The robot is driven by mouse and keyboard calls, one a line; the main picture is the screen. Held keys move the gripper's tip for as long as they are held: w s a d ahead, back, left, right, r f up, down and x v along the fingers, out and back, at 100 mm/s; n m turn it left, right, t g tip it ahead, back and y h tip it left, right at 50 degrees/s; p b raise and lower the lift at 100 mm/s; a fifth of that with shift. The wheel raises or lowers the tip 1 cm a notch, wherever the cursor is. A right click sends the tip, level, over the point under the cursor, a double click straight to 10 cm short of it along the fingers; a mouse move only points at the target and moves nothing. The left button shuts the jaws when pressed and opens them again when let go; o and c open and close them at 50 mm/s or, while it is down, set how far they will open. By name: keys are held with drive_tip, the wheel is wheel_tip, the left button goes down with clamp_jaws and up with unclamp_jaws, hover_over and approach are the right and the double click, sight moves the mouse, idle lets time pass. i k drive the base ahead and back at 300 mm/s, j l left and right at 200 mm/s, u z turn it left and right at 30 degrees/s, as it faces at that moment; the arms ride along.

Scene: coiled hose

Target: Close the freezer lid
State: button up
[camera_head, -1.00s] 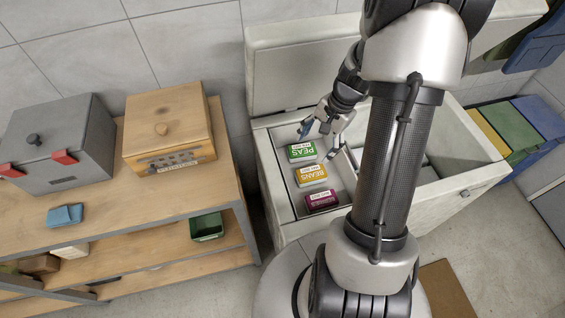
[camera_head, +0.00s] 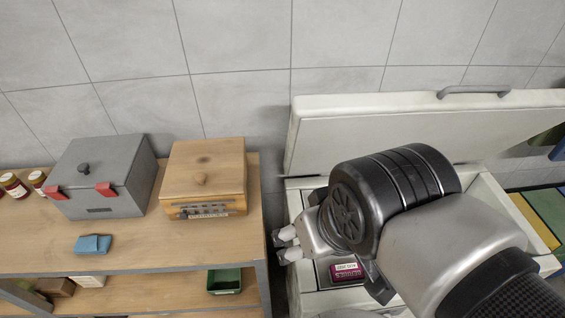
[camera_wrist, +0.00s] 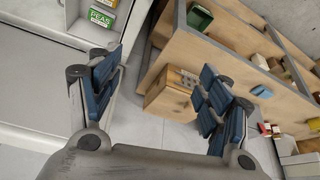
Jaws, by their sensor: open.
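The freezer lid (camera_head: 400,125) stands open and raised at the back, against the tiled wall, with a grey bar handle (camera_head: 473,90) along its top edge. The white freezer (camera_head: 292,292) is below it, partly hidden by my arm. A berries pack (camera_head: 346,271) shows inside; in the wrist view a green peas pack (camera_wrist: 102,16) lies in the freezer. My gripper (camera_head: 284,244) is open and empty near the freezer's left side, in front of the lid. In the wrist view, my gripper (camera_wrist: 160,95) has its fingers wide apart with floor and shelf between them.
A wooden shelf unit (camera_head: 150,268) stands left of the freezer with a narrow gap. On it are a grey box (camera_head: 100,178) with red latches, a wooden box (camera_head: 203,180), a blue cloth (camera_head: 93,244) and jars (camera_head: 14,186). A green bin (camera_head: 224,281) sits below.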

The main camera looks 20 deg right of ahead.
sight(478, 122)
drive_tip(key=z, duration=1.6)
